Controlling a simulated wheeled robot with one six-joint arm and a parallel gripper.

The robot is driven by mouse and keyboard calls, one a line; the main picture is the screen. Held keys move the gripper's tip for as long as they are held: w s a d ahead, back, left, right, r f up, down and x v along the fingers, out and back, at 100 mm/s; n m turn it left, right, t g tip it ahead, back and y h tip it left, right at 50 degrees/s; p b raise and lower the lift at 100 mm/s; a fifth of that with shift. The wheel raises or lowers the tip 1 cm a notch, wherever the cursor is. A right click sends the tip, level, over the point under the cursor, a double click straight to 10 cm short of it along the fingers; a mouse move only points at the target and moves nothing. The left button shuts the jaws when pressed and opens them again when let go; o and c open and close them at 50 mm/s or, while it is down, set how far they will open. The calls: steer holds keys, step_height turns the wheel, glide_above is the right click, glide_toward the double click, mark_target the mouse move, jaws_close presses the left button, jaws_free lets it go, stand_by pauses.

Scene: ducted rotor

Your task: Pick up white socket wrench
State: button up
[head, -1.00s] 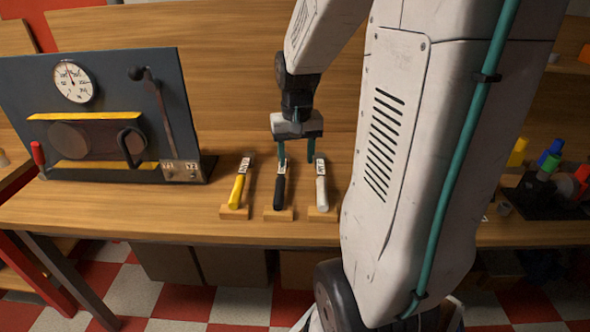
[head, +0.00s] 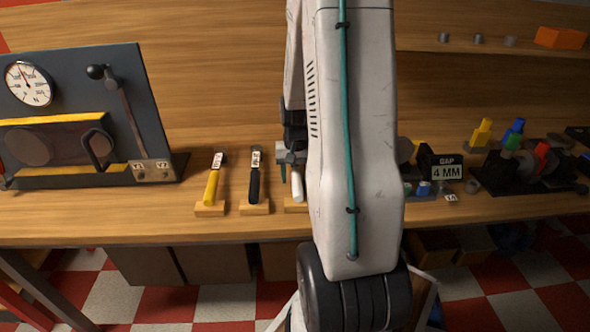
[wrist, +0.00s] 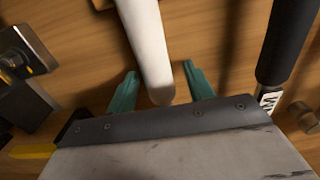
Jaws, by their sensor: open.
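The white socket wrench (head: 298,188) leans with its handle low on a small wooden block, the right one of three tools in a row in the head view. My arm hides part of it and its block. In the wrist view its white handle (wrist: 148,42) runs from the top edge down between the two teal fingers. My gripper (wrist: 160,72) is open, with one finger on each side of the handle and gaps visible. In the head view my gripper (head: 291,172) is at the wrench, partly hidden by my arm. Contact is not visible.
A black-handled wrench (head: 254,185) stands close to the left, also in the wrist view (wrist: 287,40). A yellow-handled one (head: 212,186) is beyond it. A gauge panel (head: 130,110) stands at left; a "GAP 4 MM" sign (head: 446,172) and coloured blocks are at right.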

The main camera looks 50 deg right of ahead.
steer(key=shift+f, duration=0.2)
steer(key=c, duration=1)
jaws_close()
steer(key=shift+r, duration=0.2)
